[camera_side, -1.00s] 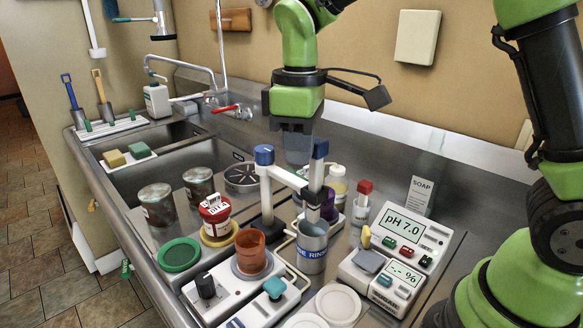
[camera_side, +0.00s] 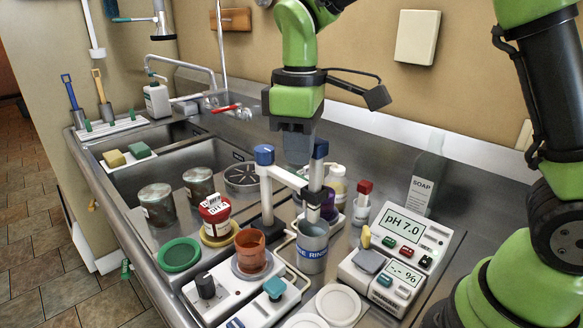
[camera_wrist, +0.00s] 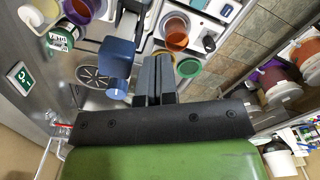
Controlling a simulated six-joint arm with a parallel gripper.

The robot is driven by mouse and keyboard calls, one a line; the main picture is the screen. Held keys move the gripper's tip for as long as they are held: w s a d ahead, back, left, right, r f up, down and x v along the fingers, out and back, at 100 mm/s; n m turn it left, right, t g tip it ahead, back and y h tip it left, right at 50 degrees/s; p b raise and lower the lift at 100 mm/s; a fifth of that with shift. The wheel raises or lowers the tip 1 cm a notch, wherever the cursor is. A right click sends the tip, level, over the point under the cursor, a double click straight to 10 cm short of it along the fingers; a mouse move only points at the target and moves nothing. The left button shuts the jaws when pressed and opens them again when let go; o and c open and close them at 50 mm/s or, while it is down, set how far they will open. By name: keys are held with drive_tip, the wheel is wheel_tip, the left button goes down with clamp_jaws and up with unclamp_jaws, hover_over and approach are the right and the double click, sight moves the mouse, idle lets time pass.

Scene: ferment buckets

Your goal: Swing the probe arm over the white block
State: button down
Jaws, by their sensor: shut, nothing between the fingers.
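The white probe arm (camera_side: 289,176) runs from a blue-capped post (camera_side: 264,155) to a blue-topped probe (camera_side: 319,150). The probe hangs in the steel RINSE cup (camera_side: 312,247). One white block (camera_side: 237,295) with knobs, left of the cup, carries an orange beaker (camera_side: 250,250). My gripper (camera_side: 298,160) is shut and empty, fingers down, close behind the probe top. A gap or touch there cannot be told. In the wrist view, the shut fingers (camera_wrist: 153,82) are right beside a large blue cap (camera_wrist: 118,60).
A white pH meter (camera_side: 392,255) reading 7.0 stands right of the cup. A red-lidded jar (camera_side: 215,215), a green lid (camera_side: 180,254) and white lids (camera_side: 338,303) are nearby. Small bottles (camera_side: 337,183) stand behind the probe.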

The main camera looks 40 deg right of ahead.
sight(317, 143)
drive_tip(key=shift+s+d, duration=0.15)
drive_tip(key=shift+d, duration=0.7)
drive_tip(key=shift+s+d, duration=0.15)
drive_tip(key=shift+d, duration=0.65)
drive_tip(key=d, duration=0.3)
drive_tip(key=shift+w+d, duration=0.1)
drive_tip(key=shift+w+d, duration=0.25)
drive_tip(key=shift+d, duration=0.55)
drive_tip(key=shift+w+d, duration=0.25)
drive_tip(key=shift+d, duration=0.55)
